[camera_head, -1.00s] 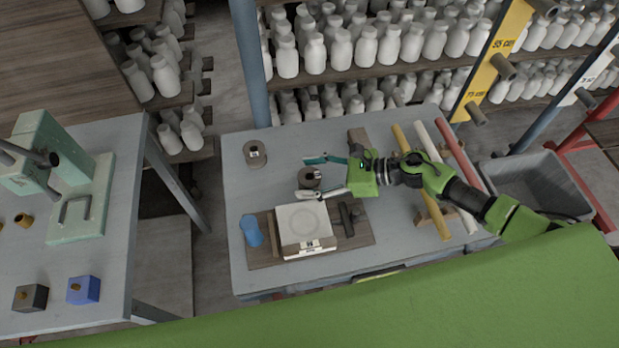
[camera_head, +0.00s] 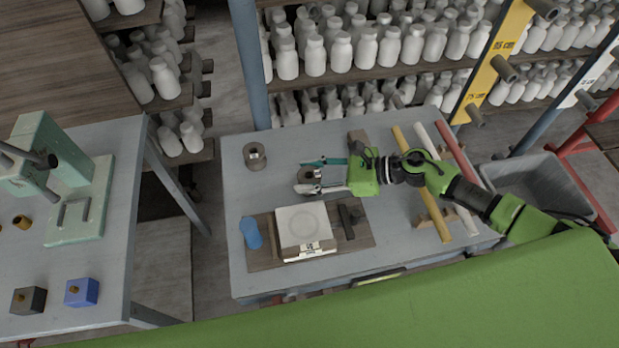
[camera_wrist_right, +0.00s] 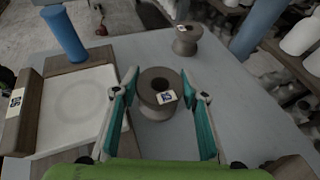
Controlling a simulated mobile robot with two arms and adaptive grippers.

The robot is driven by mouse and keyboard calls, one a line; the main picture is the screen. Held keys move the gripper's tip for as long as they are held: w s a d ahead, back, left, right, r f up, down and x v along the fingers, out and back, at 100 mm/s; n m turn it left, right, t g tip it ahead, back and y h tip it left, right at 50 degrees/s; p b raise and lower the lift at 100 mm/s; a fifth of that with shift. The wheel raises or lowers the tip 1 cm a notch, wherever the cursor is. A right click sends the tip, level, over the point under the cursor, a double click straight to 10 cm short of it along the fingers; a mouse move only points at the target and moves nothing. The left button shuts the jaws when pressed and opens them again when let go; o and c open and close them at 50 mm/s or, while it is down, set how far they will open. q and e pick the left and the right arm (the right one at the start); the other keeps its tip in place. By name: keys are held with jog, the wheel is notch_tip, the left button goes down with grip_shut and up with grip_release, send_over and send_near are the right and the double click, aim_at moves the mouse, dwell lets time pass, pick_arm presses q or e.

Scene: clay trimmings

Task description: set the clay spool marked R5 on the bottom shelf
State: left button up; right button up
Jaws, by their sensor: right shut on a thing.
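A grey-brown clay spool (camera_head: 309,174) stands on the grey table between the fingers of my right gripper (camera_head: 322,176), which is shut on it. In the right wrist view the same spool (camera_wrist_right: 155,84) is upright between the teal fingers, with a small white label whose marking is too blurred to read surely. A second, similar spool (camera_head: 255,156) stands apart to the left on the table; it also shows in the right wrist view (camera_wrist_right: 187,40). Its label is unreadable too. My left gripper is not in view. I cannot tell which shelf is the bottom shelf.
A white slab (camera_head: 303,225) on a wooden board and a blue cylinder (camera_head: 251,232) are in front of the gripper. Long coloured bars (camera_head: 421,180) lie at the right. Racks of white bottles (camera_head: 340,48) stand behind; a grey bin (camera_head: 545,183) is at the right.

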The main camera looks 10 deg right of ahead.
jog(key=s+d+r+b, duration=0.3)
jog(key=s+d+r, duration=0.1)
jog(key=s+r, duration=0.7)
jog(key=shift+s+d+r, duration=0.15)
jog(key=shift+s+r, duration=0.2)
jog(key=shift+s, duration=0.7)
